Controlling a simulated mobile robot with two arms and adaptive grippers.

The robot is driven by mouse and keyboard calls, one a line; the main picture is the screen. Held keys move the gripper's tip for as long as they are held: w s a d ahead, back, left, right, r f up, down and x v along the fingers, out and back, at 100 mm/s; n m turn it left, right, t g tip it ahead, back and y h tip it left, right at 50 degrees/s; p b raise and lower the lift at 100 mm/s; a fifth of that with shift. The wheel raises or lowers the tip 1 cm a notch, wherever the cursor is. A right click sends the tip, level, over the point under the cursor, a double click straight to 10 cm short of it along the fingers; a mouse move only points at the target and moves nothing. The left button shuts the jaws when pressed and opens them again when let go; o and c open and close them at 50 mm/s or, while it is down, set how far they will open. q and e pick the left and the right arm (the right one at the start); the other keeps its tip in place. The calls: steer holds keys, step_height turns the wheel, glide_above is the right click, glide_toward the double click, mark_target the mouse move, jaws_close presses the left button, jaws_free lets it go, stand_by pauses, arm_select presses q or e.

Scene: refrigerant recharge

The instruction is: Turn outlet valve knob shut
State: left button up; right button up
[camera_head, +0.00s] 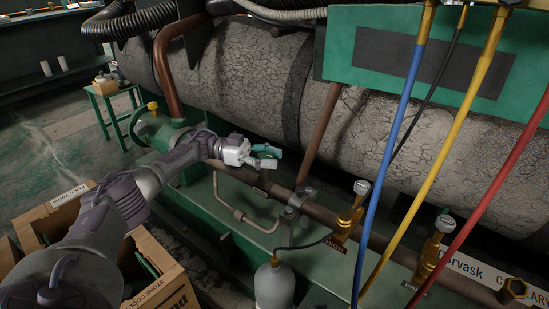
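Two brass valves with round grey knobs stand along the pipe. One knob (362,187) is right of centre near a red tag, and the other knob (445,223) is further right. I cannot tell which is the outlet valve knob, and neither shows clearly whether it is open or shut. My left gripper (268,157) is above the pipe, to the left of both knobs and apart from them. Its teal and grey fingers overlap in this view, so their opening is unclear. I see nothing held in it. My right gripper is out of view.
Blue (391,140), yellow (440,150) and red (487,197) hoses hang across the right side, around the valves. A grey bottle (274,287) stands at the bottom centre. A large cracked cylinder (250,75) lies behind the pipe. Open cardboard boxes (160,285) sit at lower left.

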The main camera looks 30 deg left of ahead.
arm_select(q)
steer(key=shift+d+r, duration=0.1)
steer(key=shift+d, duration=0.05)
steer(key=v, duration=0.7)
steer(key=shift+a, duration=0.3)
